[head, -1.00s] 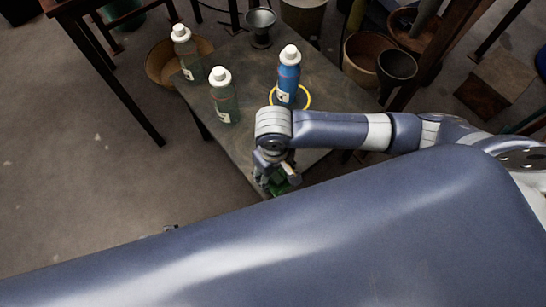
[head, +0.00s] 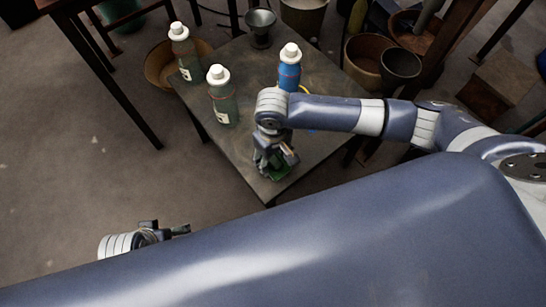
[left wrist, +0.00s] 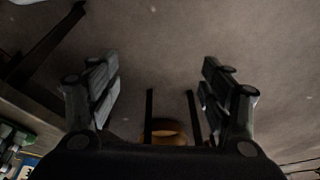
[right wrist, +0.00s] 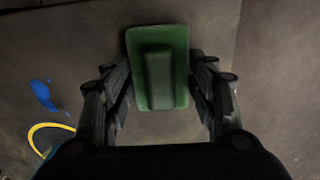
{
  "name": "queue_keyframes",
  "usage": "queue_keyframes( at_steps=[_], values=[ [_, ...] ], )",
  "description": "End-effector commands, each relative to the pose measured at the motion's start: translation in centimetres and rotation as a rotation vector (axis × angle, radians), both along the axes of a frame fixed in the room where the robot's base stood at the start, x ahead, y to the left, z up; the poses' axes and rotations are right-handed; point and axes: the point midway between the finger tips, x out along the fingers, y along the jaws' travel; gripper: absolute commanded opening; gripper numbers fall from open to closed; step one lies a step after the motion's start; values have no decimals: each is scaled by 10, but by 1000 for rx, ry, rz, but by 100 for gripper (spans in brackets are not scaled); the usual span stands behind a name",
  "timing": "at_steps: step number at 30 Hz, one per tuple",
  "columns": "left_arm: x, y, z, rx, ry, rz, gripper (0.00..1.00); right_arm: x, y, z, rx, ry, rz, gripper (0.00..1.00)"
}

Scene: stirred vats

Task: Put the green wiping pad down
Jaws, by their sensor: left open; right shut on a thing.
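The green wiping pad (right wrist: 174,45) is a flat rectangle with a raised block along its middle, seen in the right wrist view between the fingers. My right gripper (head: 275,165) is shut on it, over the near corner of the dark table (head: 240,145). A little of the pad (head: 281,171) shows below the fingers in the head view. I cannot tell whether it touches the tabletop. My left gripper (head: 166,231) is open and empty, off the table over the floor at the lower left. Its spread fingers (left wrist: 160,100) show in the left wrist view.
Two green bottles (head: 222,105) (head: 185,60) and a blue bottle (head: 289,72) stand on the table, with a grey cup (head: 260,27) behind. A yellow ring (right wrist: 36,132) and a blue patch (right wrist: 42,95) lie left of the pad.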

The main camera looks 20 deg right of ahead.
Motion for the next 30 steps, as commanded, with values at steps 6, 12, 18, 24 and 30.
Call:
queue_keyframes(
  at_steps=[6,12,18,24,30],
  values=[
    [0,0,0,0,1,0,73,0,0,0,0,0,0,34],
    [0,0,-4,1,4,0,73,0,0,-2,0,0,0,73],
    [0,0,-3,1,3,0,73,0,0,-1,0,0,0,73],
    [0,0,-4,1,5,0,73,0,0,0,0,-1,0,73],
    [3,-1,-19,0,11,-2,73,0,0,19,1,-1,0,73]
  ],
)
